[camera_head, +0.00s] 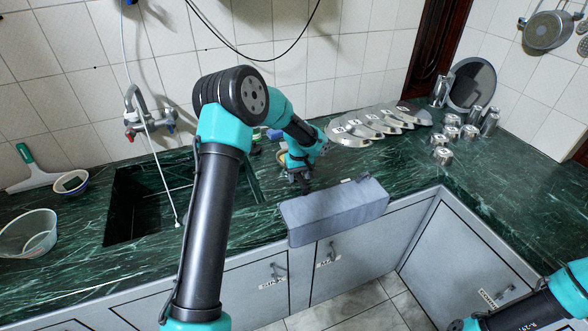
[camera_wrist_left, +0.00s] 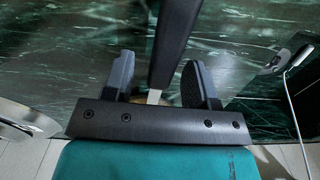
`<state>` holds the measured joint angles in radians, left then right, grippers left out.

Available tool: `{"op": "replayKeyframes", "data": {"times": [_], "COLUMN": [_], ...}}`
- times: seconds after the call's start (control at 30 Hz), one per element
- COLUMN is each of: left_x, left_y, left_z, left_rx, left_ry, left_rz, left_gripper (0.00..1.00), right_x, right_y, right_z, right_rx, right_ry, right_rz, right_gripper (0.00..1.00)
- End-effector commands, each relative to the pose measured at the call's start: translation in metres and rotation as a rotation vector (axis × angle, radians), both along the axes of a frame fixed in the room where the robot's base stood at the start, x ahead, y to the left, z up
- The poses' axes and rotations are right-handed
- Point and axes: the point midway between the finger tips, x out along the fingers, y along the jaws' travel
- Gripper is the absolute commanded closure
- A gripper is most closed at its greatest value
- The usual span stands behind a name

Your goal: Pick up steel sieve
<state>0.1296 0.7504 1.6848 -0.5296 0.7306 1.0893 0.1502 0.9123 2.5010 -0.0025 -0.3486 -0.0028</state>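A long dark handle (camera_wrist_left: 172,45) with a pale neck shows in the left wrist view; it looks like the steel sieve's handle. A tan round piece (camera_head: 282,157) in the head view may be the sieve's bowl, mostly hidden behind my left gripper. My left gripper (camera_head: 303,185) is low over the counter, just right of the sink. In the left wrist view its fingers (camera_wrist_left: 158,82) are apart, one on each side of the handle, with gaps showing. Whether the handle lies fully at fingertip depth is unclear.
The sink (camera_head: 135,205) is left of the gripper. Several overlapping steel discs (camera_head: 350,136) lie to its right, with steel cups (camera_head: 452,120) beyond. A grey box-like piece (camera_head: 333,210) sits at the counter's front edge. A blue item (camera_head: 273,134) is close behind the gripper.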

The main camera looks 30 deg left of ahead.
Motion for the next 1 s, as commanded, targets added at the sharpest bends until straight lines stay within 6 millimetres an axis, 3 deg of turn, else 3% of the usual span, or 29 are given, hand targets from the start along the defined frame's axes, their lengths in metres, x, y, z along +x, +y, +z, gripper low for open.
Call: {"op": "replayKeyframes", "data": {"times": [0.07, 0.53, 1.0], "left_x": [0.0, 0.0, 0.0002], "left_y": [0.0, 0.0, 0.0001], "left_z": [0.0002, 0.0002, 0.0012], "left_rx": [0.0, 0.0, 0.001], "left_ry": [0.0, 0.0, -0.001], "left_rz": [0.0, 0.0, 0.0], "left_gripper": [0.55, 1.0, 1.0], "right_x": [0.0, 0.0, 0.0], "right_y": [0.0, 0.0, 0.0], "right_z": [0.0, 0.0, 0.0], "right_rx": [0.0, 0.0, 0.0], "right_ry": [0.0, 0.0, 0.0], "right_rz": [0.0, 0.0, 0.0], "right_gripper": [0.57, 0.57, 0.57]}}
